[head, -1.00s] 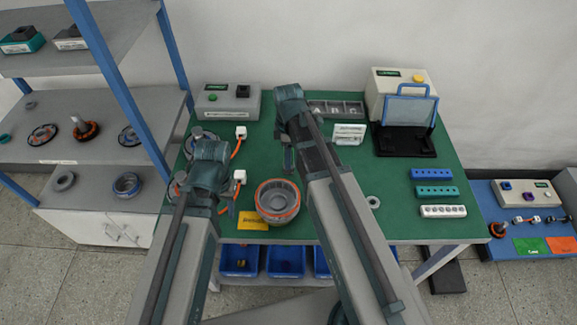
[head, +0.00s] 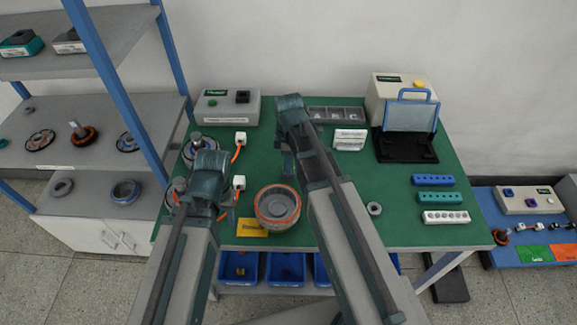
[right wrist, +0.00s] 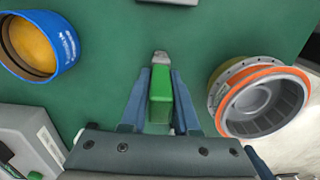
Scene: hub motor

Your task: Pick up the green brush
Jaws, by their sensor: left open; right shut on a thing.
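The green brush (right wrist: 160,97) is between the two blue-grey fingers of my right gripper (right wrist: 161,88) in the right wrist view. The fingers are shut on its green body, and a short grey tip sticks out beyond them. In the head view my right gripper (head: 288,165) is over the green table, and the brush cannot be made out there. My left gripper (head: 178,196) is open near the table's left edge, partly hidden by its own wrist.
An orange-rimmed grey housing (head: 277,207) stands on the green table (head: 330,228) between my arms; it also shows in the wrist view (right wrist: 262,98). A blue cylinder (right wrist: 40,45) is at the wrist view's upper left. Shelves (head: 95,150) stand left.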

